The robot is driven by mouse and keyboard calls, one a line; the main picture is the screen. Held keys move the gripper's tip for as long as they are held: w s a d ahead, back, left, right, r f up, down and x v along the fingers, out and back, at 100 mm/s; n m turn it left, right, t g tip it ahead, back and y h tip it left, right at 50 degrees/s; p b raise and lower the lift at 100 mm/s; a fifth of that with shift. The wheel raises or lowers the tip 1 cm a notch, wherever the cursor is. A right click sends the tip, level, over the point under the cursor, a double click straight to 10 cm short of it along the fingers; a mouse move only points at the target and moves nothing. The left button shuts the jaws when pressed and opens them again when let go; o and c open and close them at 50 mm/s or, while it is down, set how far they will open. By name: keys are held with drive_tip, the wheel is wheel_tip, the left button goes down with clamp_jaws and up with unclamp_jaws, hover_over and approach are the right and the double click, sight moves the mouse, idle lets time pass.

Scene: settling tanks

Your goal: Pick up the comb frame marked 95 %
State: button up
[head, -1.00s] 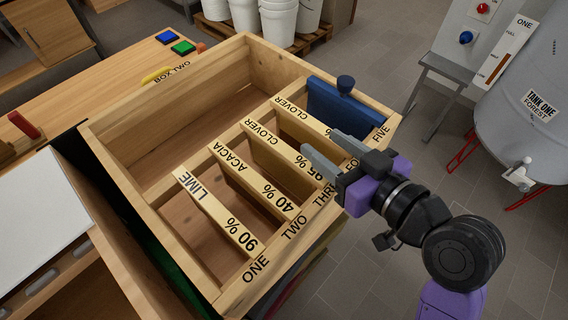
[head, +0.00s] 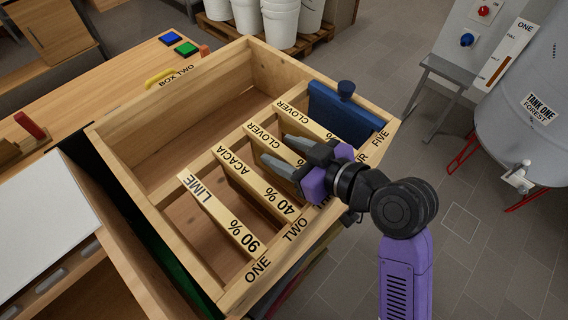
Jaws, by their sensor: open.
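The wooden hive box marked BOX TWO (head: 125,178) holds a row of comb frames with lettered top bars. The third one, a CLOVER frame (head: 262,134), has its figure hidden behind my gripper now; the earlier head view showed 95 % on it. My gripper (head: 277,150) is open and empty over this bar, with one finger towards each side of it. I cannot tell how far above it the fingers are. The ACACIA 40 % frame (head: 250,178) lies to its left. The other CLOVER frame (head: 298,112) lies to its right, its figure partly covered.
The LIME 90 % frame (head: 215,208) is in slot one. A blue block with a knob (head: 343,113) fills the right end of the box. The box's back part is empty. A steel tank (head: 525,115) and grey stand (head: 448,75) are at right.

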drive_tip(key=shift+c, duration=0.2)
clamp_jaws()
drive_tip(key=shift+w, duration=0.1)
idle(1.2)
